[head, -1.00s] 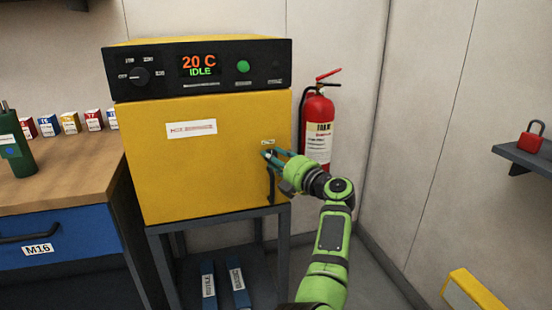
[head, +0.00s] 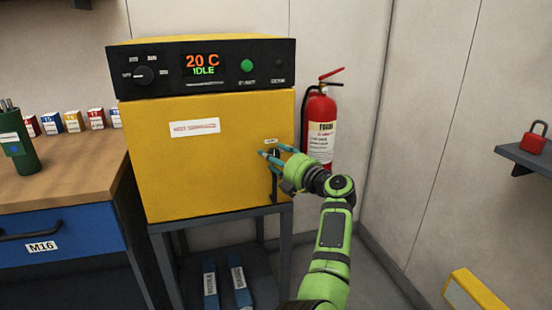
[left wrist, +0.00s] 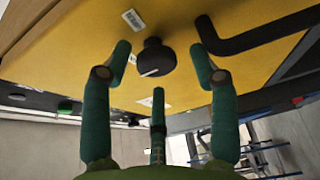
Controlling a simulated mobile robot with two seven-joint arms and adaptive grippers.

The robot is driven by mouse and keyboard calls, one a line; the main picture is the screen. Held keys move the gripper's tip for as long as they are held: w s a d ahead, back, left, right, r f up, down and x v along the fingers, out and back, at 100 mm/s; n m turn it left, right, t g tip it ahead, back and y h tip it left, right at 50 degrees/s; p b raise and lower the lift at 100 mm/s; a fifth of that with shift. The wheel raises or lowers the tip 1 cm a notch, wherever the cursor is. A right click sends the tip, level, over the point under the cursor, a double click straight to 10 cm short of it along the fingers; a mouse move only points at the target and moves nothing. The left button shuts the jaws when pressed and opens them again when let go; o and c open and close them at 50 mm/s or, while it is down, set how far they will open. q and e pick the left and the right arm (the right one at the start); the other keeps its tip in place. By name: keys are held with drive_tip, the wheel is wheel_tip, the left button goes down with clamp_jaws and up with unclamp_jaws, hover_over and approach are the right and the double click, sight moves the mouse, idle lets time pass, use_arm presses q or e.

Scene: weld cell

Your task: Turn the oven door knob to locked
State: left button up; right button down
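The yellow oven (head: 205,160) stands against the wall with its door closed. My left gripper (head: 270,154) is open at the knob. In the left wrist view its three teal fingers (left wrist: 160,62) spread around the knob, with visible gaps on both sides; the third fingertip is just below it. The knob's label (head: 270,141) is too small to read. My right gripper is not in view.
A black door handle (head: 274,188) hangs just below the knob. The control panel (head: 205,66) above reads 20 C IDLE. A red fire extinguisher (head: 319,125) stands close behind my gripper. A workbench (head: 70,170) is left, a shelf with a red padlock (head: 534,137) right.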

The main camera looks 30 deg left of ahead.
use_arm(q)
drive_tip(key=m+t, duration=0.3)
drive_tip(key=m, duration=0.4)
drive_tip(key=m+t+b, duration=0.1)
drive_tip(key=m+t, duration=0.2)
drive_tip(key=m, duration=0.4)
drive_tip(key=m+t+b, duration=0.1)
drive_tip(key=m+t, duration=0.2)
drive_tip(key=m, duration=0.5)
drive_tip(key=shift+f, duration=0.3)
drive_tip(key=s+d+f+m+p, duration=0.1)
drive_tip(key=s+d+f, duration=0.25)
drive_tip(key=d, duration=0.25)
drive_tip(key=s+d+f+m+t+h+p, duration=0.1)
drive_tip(key=d+f+m+h+p, duration=0.2)
drive_tip(key=f, duration=0.8)
drive_tip(key=s+d+f+m+t+h+p, duration=0.1)
drive_tip(key=d+f+m+h+p, duration=0.3)
drive_tip(key=d+f+m+h, duration=0.3)
wheel_tip(320, 180, down, 5)
drive_tip(key=d+h, duration=0.1)
drive_tip(key=h, duration=0.3)
drive_tip(key=shift+d+m+t+p, duration=0.25)
drive_tip(key=shift+m+t+p, duration=0.05)
drive_tip(key=shift+m, duration=0.1)
